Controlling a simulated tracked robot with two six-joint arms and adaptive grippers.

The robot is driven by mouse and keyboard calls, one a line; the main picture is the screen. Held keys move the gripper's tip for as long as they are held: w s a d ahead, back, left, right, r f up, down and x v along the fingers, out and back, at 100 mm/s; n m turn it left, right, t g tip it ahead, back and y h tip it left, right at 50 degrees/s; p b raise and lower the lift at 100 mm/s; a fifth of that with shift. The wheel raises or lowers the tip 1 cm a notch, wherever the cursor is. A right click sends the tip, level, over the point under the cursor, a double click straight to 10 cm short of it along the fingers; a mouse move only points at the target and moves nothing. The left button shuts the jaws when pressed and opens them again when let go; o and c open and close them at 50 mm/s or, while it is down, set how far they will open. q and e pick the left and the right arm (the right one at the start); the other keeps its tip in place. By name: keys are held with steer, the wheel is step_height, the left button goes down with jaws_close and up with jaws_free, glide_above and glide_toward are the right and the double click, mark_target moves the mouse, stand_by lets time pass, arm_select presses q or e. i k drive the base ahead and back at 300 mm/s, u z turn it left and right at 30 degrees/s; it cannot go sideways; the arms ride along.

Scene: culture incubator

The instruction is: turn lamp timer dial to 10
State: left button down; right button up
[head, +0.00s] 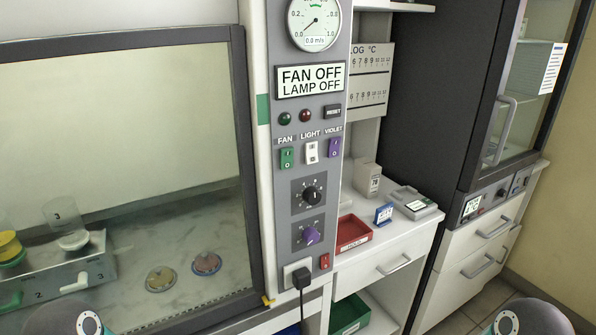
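On the grey control panel (335,120) are two round dials. The display (311,80) above reads FAN OFF, LAMP OFF. Only rounded parts of my own arms show at the bottom left and bottom right edges. Neither gripper is in view, and nothing touches the dials.
Above the dials are the fan switch (286,158), light switch (311,152) and violet switch (334,147). A black plug (301,278) with a cable sits below. The glass-fronted cabinet is left; a red tray (353,233) lies on the counter right. Space before the panel looks clear.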

mark_target(311, 236)
steer(key=u, duration=0.05)
steer(key=k, duration=0.5)
steer(key=u, duration=0.5)
steer(key=i, duration=0.1)
steer(key=z, duration=2.2)
steer(key=i, duration=0.8)
steer(key=u, duration=2)
